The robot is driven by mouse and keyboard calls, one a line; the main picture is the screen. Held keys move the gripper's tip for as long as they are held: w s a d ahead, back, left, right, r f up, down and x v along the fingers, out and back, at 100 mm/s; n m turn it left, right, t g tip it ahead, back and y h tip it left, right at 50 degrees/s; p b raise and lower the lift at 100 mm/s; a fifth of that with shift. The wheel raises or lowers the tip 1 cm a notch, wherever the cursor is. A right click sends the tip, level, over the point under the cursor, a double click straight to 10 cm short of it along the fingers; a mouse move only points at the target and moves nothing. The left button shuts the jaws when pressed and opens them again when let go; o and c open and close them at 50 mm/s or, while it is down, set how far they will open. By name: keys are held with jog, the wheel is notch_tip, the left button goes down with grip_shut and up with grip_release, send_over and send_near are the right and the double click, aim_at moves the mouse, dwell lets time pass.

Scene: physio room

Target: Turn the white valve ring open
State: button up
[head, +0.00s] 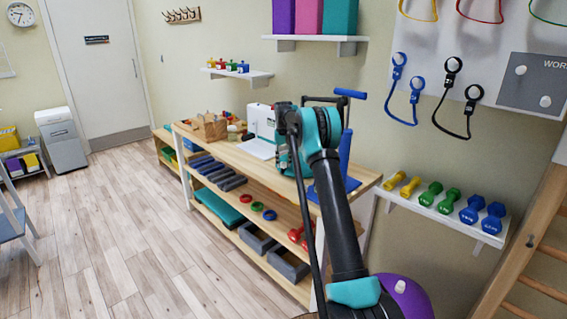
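I cannot make out a white valve ring for certain. A small white fitting (400,287) sits on top of a purple ball (408,298) at the bottom right, beside my arm. I cannot tell whether it turns or is a ring. My arm reaches up and away over the wooden bench (235,153). My gripper (285,118) is at its far end, mostly hidden by the teal and black wrist. Its fingers cannot be made out, nor whether they hold anything.
A white machine (262,122), wooden blocks (208,127) and a blue-handled stand (345,150) are on the bench. Dumbbells (430,193) lie on a wall shelf at right. A grey panel (535,85) with white knobs hangs above.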

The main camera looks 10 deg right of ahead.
jog(key=o, duration=0.3)
notch_tip(320, 180, up, 12)
dwell(0.6)
notch_tip(320, 180, up, 5)
jog(key=m, duration=1.5)
notch_tip(320, 180, down, 17)
jog(key=shift+f, duration=0.1)
